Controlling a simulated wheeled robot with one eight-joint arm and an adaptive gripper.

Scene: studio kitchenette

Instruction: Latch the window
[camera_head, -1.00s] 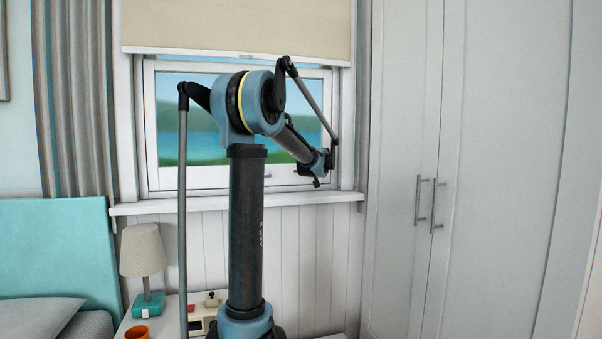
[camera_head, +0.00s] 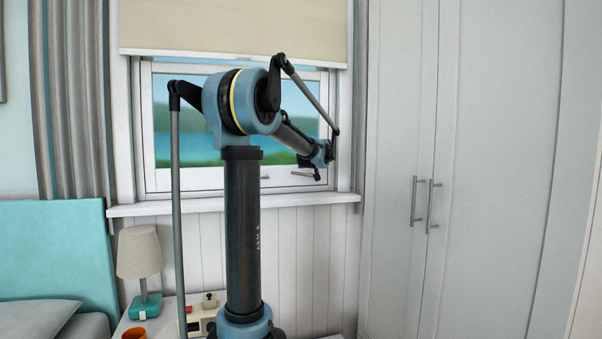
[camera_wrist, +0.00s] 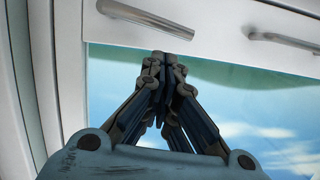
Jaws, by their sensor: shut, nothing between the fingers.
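The window (camera_head: 218,182) has a white frame and stands behind my arm in the head view. In the wrist view its glass and white frame (camera_wrist: 230,50) show tilted. A grey metal handle (camera_wrist: 140,17) is on the frame just beyond my fingertips. A second metal bar (camera_wrist: 285,40) is on the frame farther right. My gripper (camera_wrist: 165,58) is shut and empty, its fingertips close to the first handle; I cannot tell whether they touch it. In the head view my gripper (camera_head: 312,173) is small and dark in front of the lower right of the window.
A beige blind (camera_head: 235,25) covers the window's top. A sill (camera_head: 290,201) runs below it. A grey curtain (camera_head: 72,100) hangs at left, above a bed with a teal headboard (camera_head: 60,245). A lamp (camera_head: 139,255) stands beside it. A tall white wardrobe (camera_head: 490,170) stands at right.

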